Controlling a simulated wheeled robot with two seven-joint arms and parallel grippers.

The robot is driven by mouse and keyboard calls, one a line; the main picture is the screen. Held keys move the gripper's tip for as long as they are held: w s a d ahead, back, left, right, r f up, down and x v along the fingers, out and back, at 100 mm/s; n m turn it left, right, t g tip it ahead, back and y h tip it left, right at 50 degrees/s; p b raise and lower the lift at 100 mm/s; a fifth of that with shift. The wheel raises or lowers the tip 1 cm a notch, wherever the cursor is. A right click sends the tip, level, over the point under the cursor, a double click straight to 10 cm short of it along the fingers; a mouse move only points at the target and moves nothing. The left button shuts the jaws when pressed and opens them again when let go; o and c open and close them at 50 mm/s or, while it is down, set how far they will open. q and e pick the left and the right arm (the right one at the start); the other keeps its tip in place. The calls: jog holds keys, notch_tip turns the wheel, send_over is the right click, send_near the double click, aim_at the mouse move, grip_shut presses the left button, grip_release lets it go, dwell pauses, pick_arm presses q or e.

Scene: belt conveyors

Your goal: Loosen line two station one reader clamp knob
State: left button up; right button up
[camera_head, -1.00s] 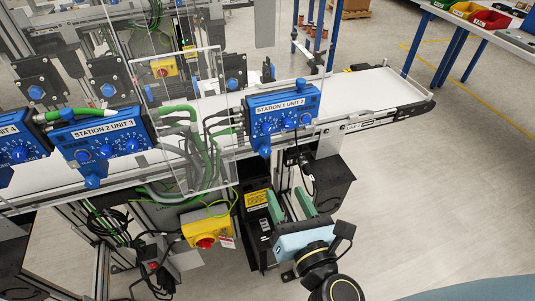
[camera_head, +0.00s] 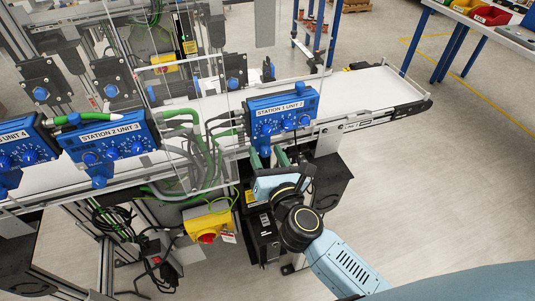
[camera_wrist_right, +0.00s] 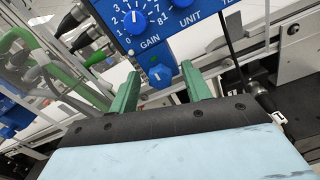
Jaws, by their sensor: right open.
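The blue reader unit labelled STATION 1 UNIT (camera_head: 283,112) is mounted on the near side of the conveyor. Its blue clamp knob (camera_wrist_right: 160,76) hangs below the panel, under the GAIN dial. My right gripper (camera_head: 268,160) has come up from below to the underside of this unit. In the right wrist view its two green fingers (camera_wrist_right: 161,84) are open, one to each side of the knob, with gaps showing between. In the head view the knob is mostly hidden around the fingertips. My left gripper is out of view.
A second blue unit, STATION 2 UNIT 3 (camera_head: 108,143), is further left on the same rail. A clear panel (camera_head: 195,120) and green and grey cables (camera_head: 205,160) stand left of my gripper. A yellow box with a red switch (camera_head: 207,225) hangs below the conveyor.

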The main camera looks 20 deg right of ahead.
jog(key=c, duration=1)
